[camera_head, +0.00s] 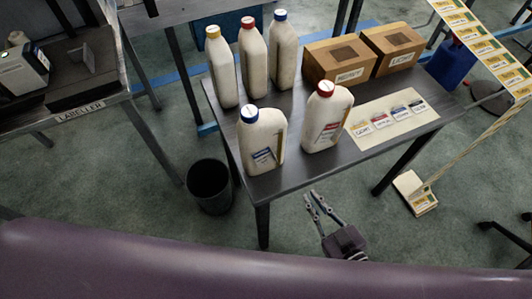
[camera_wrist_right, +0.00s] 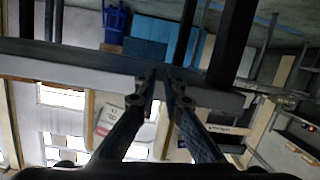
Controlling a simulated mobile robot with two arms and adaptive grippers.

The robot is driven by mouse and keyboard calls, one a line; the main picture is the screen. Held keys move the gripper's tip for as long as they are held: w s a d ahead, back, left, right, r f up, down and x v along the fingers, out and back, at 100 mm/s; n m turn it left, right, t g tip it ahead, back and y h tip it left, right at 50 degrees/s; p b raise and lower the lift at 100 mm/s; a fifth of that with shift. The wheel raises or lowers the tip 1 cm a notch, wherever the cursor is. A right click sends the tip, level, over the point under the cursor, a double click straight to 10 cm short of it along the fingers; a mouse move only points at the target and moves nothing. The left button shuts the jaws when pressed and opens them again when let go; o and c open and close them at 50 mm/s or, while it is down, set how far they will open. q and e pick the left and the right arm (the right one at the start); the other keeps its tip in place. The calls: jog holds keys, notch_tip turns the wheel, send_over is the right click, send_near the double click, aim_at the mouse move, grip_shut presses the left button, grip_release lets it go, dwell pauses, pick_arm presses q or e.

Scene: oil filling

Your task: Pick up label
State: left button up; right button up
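Several small labels lie in a row on a cream sheet (camera_head: 388,134) at the right of the dark table: a yellow label (camera_head: 362,129), a red label (camera_head: 380,121), a blue label (camera_head: 400,111) and a dark label (camera_head: 418,105). My right gripper (camera_head: 312,195) is off the table's front edge, to the lower left of the sheet. Its fingers are a little apart, with nothing between them. In the right wrist view my right gripper (camera_wrist_right: 164,78) shows a narrow gap between its tips. My left gripper is out of view.
A blue-capped bottle (camera_head: 262,143) and a red-capped bottle (camera_head: 326,118) stand at the front of the table (camera_head: 292,178), both labelled. Several more bottles (camera_head: 254,58) and two cardboard boxes (camera_head: 340,62) stand behind. A black bin (camera_head: 209,187) is on the floor.

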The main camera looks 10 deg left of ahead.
aim_at(276, 159)
jog(key=s+a+r+n+y, duration=0.1)
jog(key=a+r+n+y, duration=0.15)
jog(key=r, duration=0.45)
jog(key=s+a+r+n+y, duration=0.1)
jog(key=a+r+y, duration=0.15)
jog(key=r, duration=0.35)
jog(key=shift+h, duration=0.5)
jog(key=p+x, duration=0.1)
jog(key=x, duration=0.4)
jog(key=p+x, duration=0.1)
jog(key=x, duration=0.1)
jog(key=shift+w+a+r+p, duration=0.25)
jog(key=shift+a+r+p, duration=0.1)
jog(key=shift+c, duration=0.2)
grip_shut()
